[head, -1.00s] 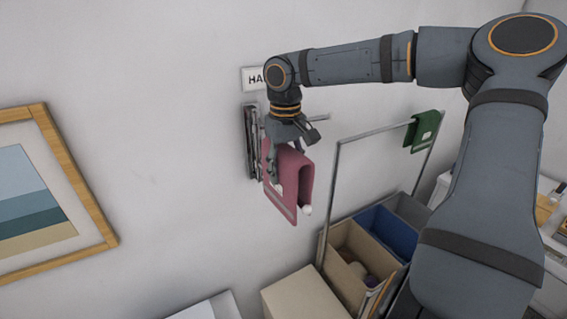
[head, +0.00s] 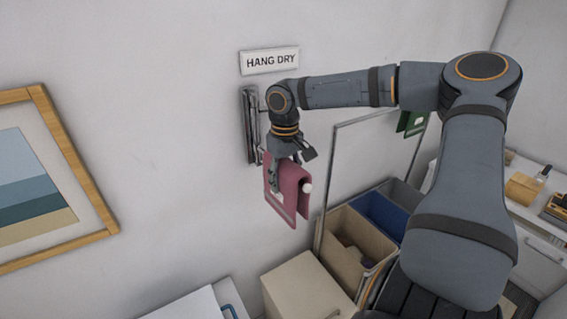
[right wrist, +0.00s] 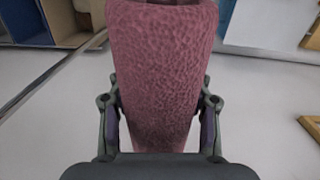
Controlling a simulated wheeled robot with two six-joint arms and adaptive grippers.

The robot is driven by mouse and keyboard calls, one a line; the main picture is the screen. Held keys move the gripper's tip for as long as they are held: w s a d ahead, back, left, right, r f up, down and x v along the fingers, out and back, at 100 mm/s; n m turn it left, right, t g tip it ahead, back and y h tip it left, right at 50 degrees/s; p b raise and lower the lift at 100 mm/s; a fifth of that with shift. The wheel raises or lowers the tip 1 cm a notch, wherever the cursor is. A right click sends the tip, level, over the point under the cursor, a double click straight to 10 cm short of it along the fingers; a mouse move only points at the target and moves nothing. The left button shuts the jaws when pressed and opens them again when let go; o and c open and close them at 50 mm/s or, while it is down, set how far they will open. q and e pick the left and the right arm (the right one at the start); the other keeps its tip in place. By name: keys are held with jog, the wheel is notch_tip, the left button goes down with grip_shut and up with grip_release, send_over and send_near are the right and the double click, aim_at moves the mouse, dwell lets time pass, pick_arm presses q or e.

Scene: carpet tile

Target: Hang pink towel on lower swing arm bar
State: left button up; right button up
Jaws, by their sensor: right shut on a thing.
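The pink towel (head: 287,198) hangs folded in my right gripper (head: 288,172), in front of the wall. My right gripper is shut on it near its top; the right wrist view shows the towel (right wrist: 160,75) between the two fingers. The swing arm rack's dark metal wall bracket (head: 250,120) is just left of my gripper. A white round tip (head: 307,187), seemingly the lower bar's end, shows at the towel's right edge. The bar itself is hidden by towel and gripper, so I cannot tell whether the towel rests on it. My left gripper is not in view.
A HANG DRY sign (head: 269,61) is above the bracket. A thin metal frame (head: 338,124) with a green towel (head: 411,122) stands to the right, over beige and blue bins (head: 380,215). A framed picture (head: 103,222) hangs at left.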

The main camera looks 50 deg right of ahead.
jog(key=shift+f, duration=0.3)
jog(key=o, duration=1.4)
jog(key=shift+o, duration=0.2)
notch_tip(320, 180, up, 12)
jog(key=shift+r, duration=0.1)
